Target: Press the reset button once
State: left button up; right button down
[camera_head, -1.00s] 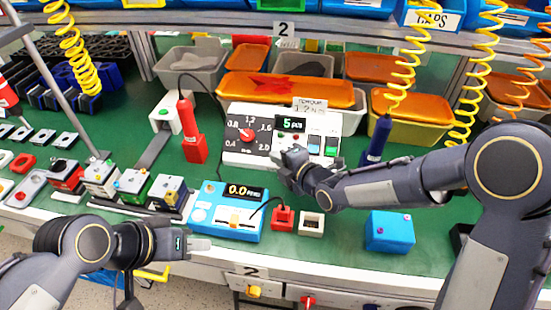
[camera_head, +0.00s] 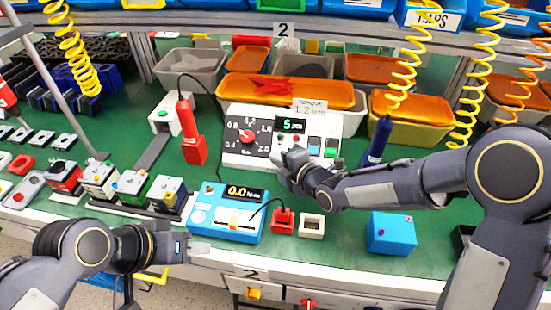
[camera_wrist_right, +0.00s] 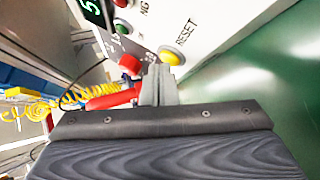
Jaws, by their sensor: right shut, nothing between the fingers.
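The white torque controller box (camera_head: 238,156) stands on the green bench, with a black dial, a red knob (camera_head: 247,135) and a small display (camera_head: 291,125) showing 5. Its yellow round reset button (camera_wrist_right: 170,57) shows beside the word RESET in the right wrist view. In the head view my right gripper covers that area. My right gripper (camera_wrist_right: 158,75) is shut and empty, its fingertips at the lower left edge of the button in the picture. I cannot tell whether they touch it. My left gripper (camera_head: 203,248) is at the bench's front edge, away from the box; its finger gap is unclear.
A blue device with a 0.0 display (camera_head: 226,222) stands in front of the box. A red screwdriver (camera_head: 189,125) stands left, a blue one (camera_head: 379,140) right. A blue block (camera_head: 391,234) sits front right. Orange-lidded bins (camera_head: 285,91) stand behind.

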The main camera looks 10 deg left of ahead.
jog(key=shift+w+f, duration=0.1)
jog(key=shift+w, duration=0.05)
dwell(0.4)
jog(key=shift+s+r+b, duration=0.3)
jog(key=shift+s+r, duration=0.3)
jog(key=s+r, duration=0.3)
jog(key=shift+s+r, duration=0.25)
jog(key=shift+s, duration=0.05)
dwell(0.8)
